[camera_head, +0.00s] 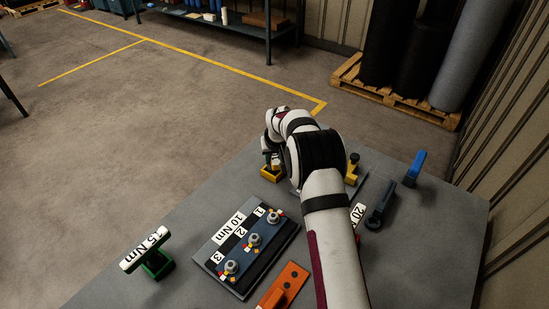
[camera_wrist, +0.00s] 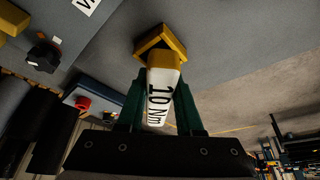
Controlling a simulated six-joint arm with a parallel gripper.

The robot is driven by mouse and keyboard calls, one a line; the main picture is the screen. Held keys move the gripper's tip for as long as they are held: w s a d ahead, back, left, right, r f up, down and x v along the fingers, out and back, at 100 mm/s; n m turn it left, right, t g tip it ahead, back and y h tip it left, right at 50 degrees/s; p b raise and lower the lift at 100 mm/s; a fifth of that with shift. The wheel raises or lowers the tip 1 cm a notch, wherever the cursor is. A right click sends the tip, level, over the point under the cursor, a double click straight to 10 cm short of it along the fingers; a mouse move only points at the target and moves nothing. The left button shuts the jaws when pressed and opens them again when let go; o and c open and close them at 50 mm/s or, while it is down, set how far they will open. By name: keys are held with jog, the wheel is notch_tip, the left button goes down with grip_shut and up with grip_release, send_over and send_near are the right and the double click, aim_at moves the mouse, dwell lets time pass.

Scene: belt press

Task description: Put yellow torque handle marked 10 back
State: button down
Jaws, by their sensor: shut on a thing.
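The torque handle (camera_wrist: 160,95), with a white face marked 10 Nm and yellow edges, is between the green fingers of my gripper (camera_wrist: 160,82) in the wrist view. My gripper is shut on it. The handle's far end overlaps a yellow square holder (camera_wrist: 150,40) on the grey table; I cannot tell whether it touches or sits in it. In the head view the yellow holder (camera_head: 268,174) stands near the table's far left edge, just below my gripper (camera_head: 273,157). The handle is mostly hidden there.
A plate marked 10 Nm (camera_head: 225,232) with three numbered bolts lies in front. A green-based handle (camera_head: 153,255) stands left, an orange block (camera_head: 284,285) near. A partly hidden 20 label (camera_head: 358,213), a black-and-blue lever (camera_head: 415,168) and a yellow part (camera_head: 353,168) are right.

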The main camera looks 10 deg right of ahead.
jog(key=shift+f, duration=0.1)
jog(key=c, duration=0.6)
grip_release()
jog(key=shift+o, duration=0.2)
